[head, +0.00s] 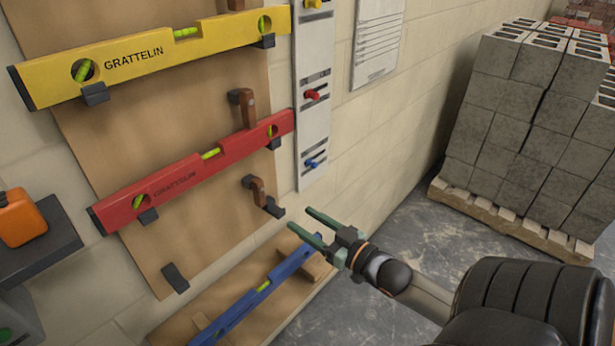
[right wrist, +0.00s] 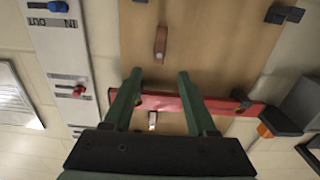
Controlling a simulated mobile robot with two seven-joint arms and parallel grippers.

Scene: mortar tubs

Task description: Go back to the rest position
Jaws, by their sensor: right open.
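My right gripper (head: 302,220) is open and empty in the head view, in front of the lower right edge of the wooden board (head: 215,230). Its two green fingers also show apart in the right wrist view (right wrist: 159,76), with nothing between their tips. A blue level (head: 262,292) lies on a wooden surface below the gripper. A red level (head: 190,173) and a yellow level (head: 150,58) rest on dark hooks on the board. The red level also shows behind the fingers in the right wrist view (right wrist: 222,107). My left gripper is not in view.
A panel with red and blue sliding knobs (head: 313,140) hangs right of the board. A dark shelf (head: 40,245) bears an orange object (head: 20,218) at left. A pallet (head: 510,222) of grey blocks (head: 530,120) stands at right. Floor (head: 400,245) between is clear.

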